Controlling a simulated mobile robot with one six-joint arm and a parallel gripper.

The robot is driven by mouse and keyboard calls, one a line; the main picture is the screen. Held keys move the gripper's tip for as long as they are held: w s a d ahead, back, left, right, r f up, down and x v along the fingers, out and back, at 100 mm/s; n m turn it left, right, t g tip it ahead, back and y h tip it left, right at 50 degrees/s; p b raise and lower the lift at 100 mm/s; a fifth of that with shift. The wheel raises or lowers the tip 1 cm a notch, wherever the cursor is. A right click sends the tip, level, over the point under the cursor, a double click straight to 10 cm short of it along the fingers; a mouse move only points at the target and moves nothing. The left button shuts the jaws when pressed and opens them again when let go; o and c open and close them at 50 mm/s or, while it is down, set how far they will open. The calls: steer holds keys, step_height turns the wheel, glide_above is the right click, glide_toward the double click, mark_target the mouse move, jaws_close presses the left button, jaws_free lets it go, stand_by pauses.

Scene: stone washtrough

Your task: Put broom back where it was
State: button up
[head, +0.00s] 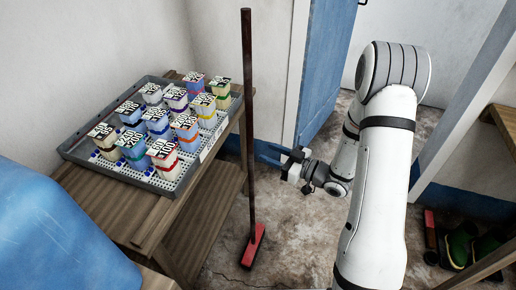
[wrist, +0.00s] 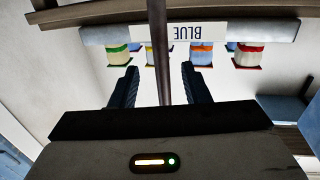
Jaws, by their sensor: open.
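The broom stands close to upright on the floor beside the wooden table, its dark handle (head: 248,110) rising past the table's right edge and its red head (head: 254,246) on the ground. My gripper (head: 283,160) is just right of the handle at mid-height, with a gap between them in the head view. In the wrist view my gripper (wrist: 160,88) is open, and the broom handle (wrist: 157,45) lines up with the space between its two fingers. Whether the handle is between the fingertips or just beyond them is hard to tell. The fingers do not touch it.
A grey tray (head: 70,150) of several labelled containers sits on the wooden table (head: 130,205). A label reading BLUE (wrist: 180,32) shows on its edge. A blue door (head: 325,65) stands behind my arm. Green boots (head: 462,243) are at lower right. Floor around the broom head is clear.

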steer(key=w+d+r+m+t+h, duration=0.2)
steer(key=w+d+r+m+h, duration=0.1)
steer(key=d+h, duration=0.7)
steer(key=s+d+r+m+g+h, duration=0.2)
steer(key=s+d+r+m+h, duration=0.2)
steer(key=d+r+h, duration=0.15)
steer(key=s+a+r+m+g, duration=0.2)
steer(key=s+g, duration=0.1)
steer(key=s, duration=0.7)
steer(key=s+a+r+m+g, duration=0.2)
steer(key=s+a+g, duration=0.1)
steer(key=s, duration=0.8)
steer(key=shift+a+m+g, duration=0.15)
steer(key=shift+m+g, duration=0.25)
steer(key=shift+g, duration=0.2)
steer(key=shift+r, duration=0.1)
